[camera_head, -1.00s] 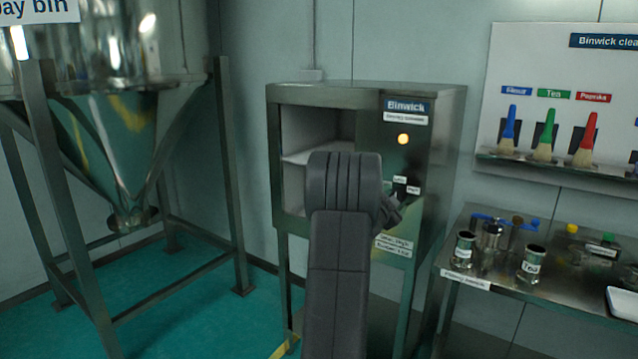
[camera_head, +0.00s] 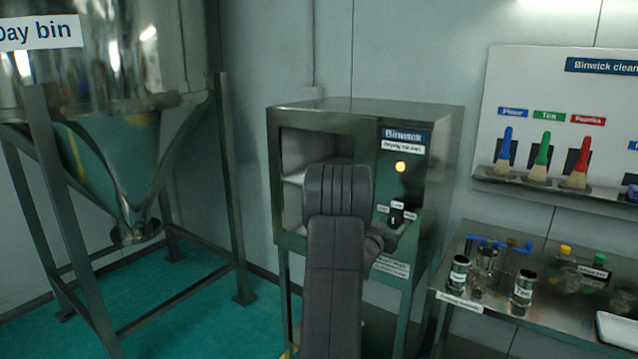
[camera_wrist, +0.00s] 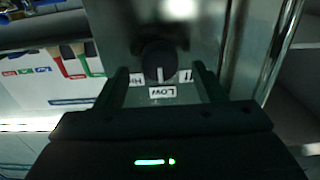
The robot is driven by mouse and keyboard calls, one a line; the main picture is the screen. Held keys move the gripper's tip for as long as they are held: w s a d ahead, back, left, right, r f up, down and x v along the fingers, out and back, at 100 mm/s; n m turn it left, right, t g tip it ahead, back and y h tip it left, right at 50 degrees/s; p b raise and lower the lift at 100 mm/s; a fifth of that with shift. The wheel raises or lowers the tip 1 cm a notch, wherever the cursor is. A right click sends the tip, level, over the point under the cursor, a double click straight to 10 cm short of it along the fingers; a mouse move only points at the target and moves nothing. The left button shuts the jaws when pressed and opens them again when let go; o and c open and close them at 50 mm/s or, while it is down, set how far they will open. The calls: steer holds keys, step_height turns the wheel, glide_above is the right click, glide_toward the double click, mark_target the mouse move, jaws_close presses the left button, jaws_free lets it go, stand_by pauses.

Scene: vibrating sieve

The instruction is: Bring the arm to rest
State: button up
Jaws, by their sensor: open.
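My gripper shows in the wrist view (camera_wrist: 164,76) with its two dark fingers apart and nothing held between them. A round black knob (camera_wrist: 158,60) on the metal cabinet front appears between the fingertips, seemingly beyond them. Its white mark points toward the "LOW" label. In the head view the knob (camera_head: 394,219) shows uncovered, with small labels around it. My gripper (camera_head: 380,242) is just below and left of it there, mostly hidden by my dark arm, which rises in front of the cabinet.
The Binwick cabinet (camera_head: 440,150) has a lit yellow lamp (camera_head: 401,167) and an open bay (camera_head: 300,150) at left. A steel bench (camera_head: 560,315) with jars stands right, under a brush board (camera_head: 540,85). The day bin's stand (camera_head: 230,180) is left.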

steer(key=b+v, duration=0.1)
steer(key=v, duration=0.5)
steer(key=shift+r, duration=0.1)
